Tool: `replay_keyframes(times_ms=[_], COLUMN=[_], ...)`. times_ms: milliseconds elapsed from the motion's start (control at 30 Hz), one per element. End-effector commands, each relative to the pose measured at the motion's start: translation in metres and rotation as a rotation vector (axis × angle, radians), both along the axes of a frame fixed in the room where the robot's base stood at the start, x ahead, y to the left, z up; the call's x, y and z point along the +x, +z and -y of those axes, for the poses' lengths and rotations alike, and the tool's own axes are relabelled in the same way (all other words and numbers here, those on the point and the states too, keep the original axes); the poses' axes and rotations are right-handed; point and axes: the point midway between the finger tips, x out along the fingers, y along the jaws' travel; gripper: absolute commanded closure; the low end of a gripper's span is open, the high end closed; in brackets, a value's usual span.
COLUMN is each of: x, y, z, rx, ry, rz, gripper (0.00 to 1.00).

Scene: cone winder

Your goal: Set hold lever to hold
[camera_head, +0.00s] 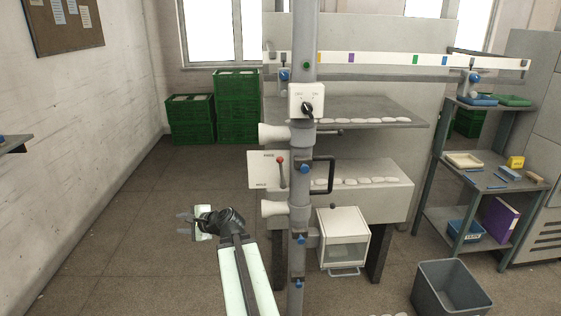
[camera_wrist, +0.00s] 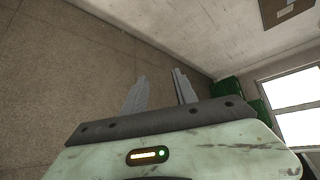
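The hold lever (camera_head: 281,171) is on a white plate (camera_head: 261,171) on the left side of the grey machine column in the head view. Its red knob is at the top, level with the upper label, and the arm hangs down from it. The lower label looks like HOLD; the upper one is too small to read surely. My gripper (camera_head: 182,223) is lower left of the plate, apart from it, pointing left. In the wrist view its two fingers (camera_wrist: 159,76) are spread with nothing between them. The lever is not in the wrist view.
A white box (camera_head: 343,239) and a grey bin (camera_head: 450,289) stand right. Green crates (camera_head: 237,104) are behind; floor at left is clear.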

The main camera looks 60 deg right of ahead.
Motion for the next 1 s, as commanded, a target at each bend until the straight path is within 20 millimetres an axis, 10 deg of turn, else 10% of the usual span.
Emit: replay_keyframes(times_ms=[100,300,533,1000], x=[-0.067,-0.184,-0.224,-0.178], y=[0.06,0.107,0.115,0.115], z=[0.143,0.274,0.306,0.348], rx=[0.326,0.686,0.792,0.788], ry=[-0.426,-0.821,-0.919,-0.914], rz=[0.261,0.617,0.734,0.729], gripper=[0.66,0.66,0.66,0.66])
